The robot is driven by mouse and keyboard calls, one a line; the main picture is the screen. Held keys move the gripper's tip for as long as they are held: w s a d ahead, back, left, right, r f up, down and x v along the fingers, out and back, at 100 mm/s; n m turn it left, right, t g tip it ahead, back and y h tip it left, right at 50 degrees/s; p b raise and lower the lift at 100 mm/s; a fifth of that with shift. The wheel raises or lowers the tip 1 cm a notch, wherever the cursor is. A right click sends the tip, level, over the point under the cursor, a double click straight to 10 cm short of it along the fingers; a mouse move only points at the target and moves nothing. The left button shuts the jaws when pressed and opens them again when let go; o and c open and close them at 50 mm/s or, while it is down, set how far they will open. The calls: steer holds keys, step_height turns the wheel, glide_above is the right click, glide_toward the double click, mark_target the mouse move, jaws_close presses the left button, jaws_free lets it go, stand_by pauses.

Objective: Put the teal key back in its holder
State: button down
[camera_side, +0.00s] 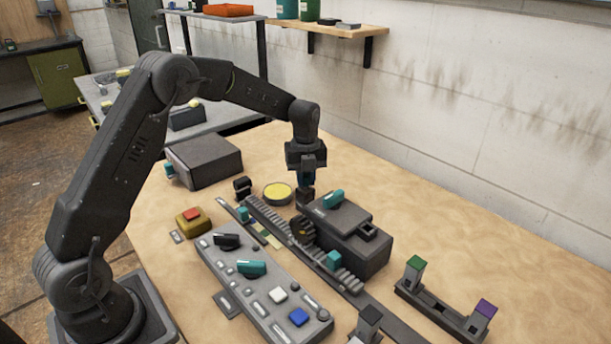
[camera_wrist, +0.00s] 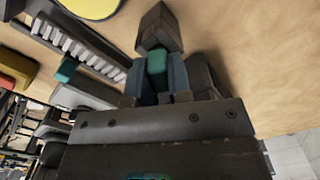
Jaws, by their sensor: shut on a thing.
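My gripper (camera_side: 307,180) points down behind the grey box and is shut on the teal key. In the wrist view the key's teal part (camera_wrist: 157,62) sits between the two fingers (camera_wrist: 156,82). A dark block (camera_wrist: 160,28) shows just beyond it and looks like the key's lower part; the side view shows it below the fingers (camera_side: 305,197). I cannot tell whether it touches the table. A low dark rack (camera_side: 440,308) at the lower right carries a green-topped key (camera_side: 415,264) and a purple-topped key (camera_side: 485,309), with space between them.
A grey box (camera_side: 350,235) with a teal knob (camera_side: 333,200) stands close to the gripper. A toothed rail (camera_side: 290,235) runs beside it. A yellow disc (camera_side: 277,192), a control panel (camera_side: 260,285) and a red button (camera_side: 192,216) lie leftward. The table's right side is clear.

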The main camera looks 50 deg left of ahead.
steer(key=shift+f, duration=0.6)
steer(key=shift+c, duration=2.4)
jaws_free()
steer(key=shift+r, duration=0.1)
steer(key=shift+r, duration=3.4)
